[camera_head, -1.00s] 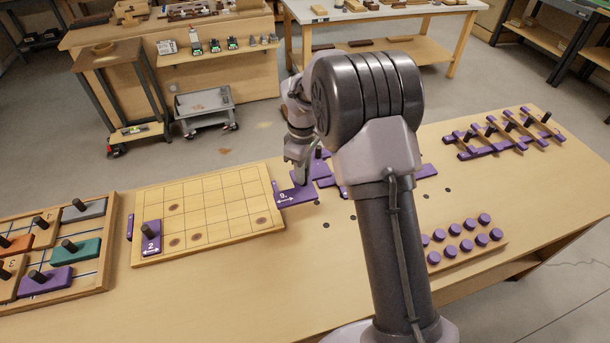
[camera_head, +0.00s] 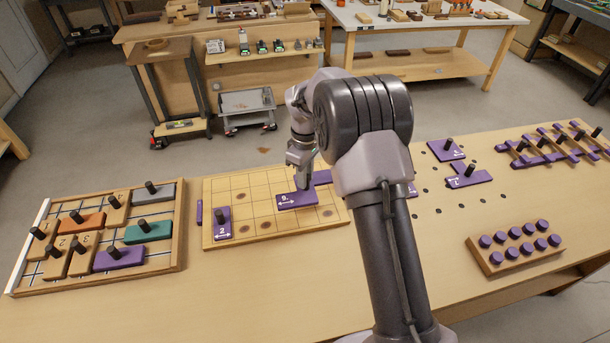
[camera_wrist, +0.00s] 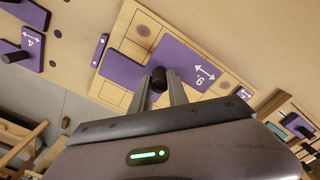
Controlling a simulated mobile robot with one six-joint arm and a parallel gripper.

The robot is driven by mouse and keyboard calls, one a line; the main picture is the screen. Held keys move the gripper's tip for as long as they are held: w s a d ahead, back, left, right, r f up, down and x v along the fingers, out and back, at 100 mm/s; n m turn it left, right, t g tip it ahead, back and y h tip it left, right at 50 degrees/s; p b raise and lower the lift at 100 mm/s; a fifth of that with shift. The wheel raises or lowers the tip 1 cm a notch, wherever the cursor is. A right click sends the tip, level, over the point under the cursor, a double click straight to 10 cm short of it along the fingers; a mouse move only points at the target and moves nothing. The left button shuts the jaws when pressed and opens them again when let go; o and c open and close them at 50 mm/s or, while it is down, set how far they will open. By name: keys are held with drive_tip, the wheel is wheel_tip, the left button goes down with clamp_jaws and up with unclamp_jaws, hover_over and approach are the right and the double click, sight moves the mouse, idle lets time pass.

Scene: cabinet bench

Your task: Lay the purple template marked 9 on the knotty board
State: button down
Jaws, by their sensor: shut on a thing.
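The purple template marked 9 (camera_head: 297,199) is over the right part of the knotty board (camera_head: 240,186), a pale gridded board with dark knots. In the wrist view the template (camera_wrist: 176,60) is an angled piece with a dark peg. My gripper (camera_head: 301,178) is shut on that peg; the fingers close around it in the wrist view (camera_wrist: 160,90). I cannot tell whether the template touches the board or hangs just above it. The purple template marked 2 (camera_head: 222,224) lies at the board's front left corner.
A framed tray (camera_head: 180,240) with colored pegged pieces is at the left. Other purple templates (camera_head: 468,177) lie on the bench to the right. A block of purple knobs (camera_head: 500,262) and a purple-railed rack (camera_head: 545,150) stand farther right. A small purple bar (camera_head: 199,212) is beside the board.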

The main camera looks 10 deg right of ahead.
sight(305, 192)
wheel_tip(305, 192, down, 7)
drive_tip(key=b, duration=0.4)
drive_tip(key=shift+f, duration=0.1)
drive_tip(key=shift+f, duration=0.45)
idle(1.7)
drive_tip(key=shift+f, duration=0.45)
drive_tip(key=shift+f, duration=0.2)
idle(0.9)
drive_tip(key=c, duration=0.8)
unclamp_jaws()
drive_tip(key=shift+r, duration=0.15)
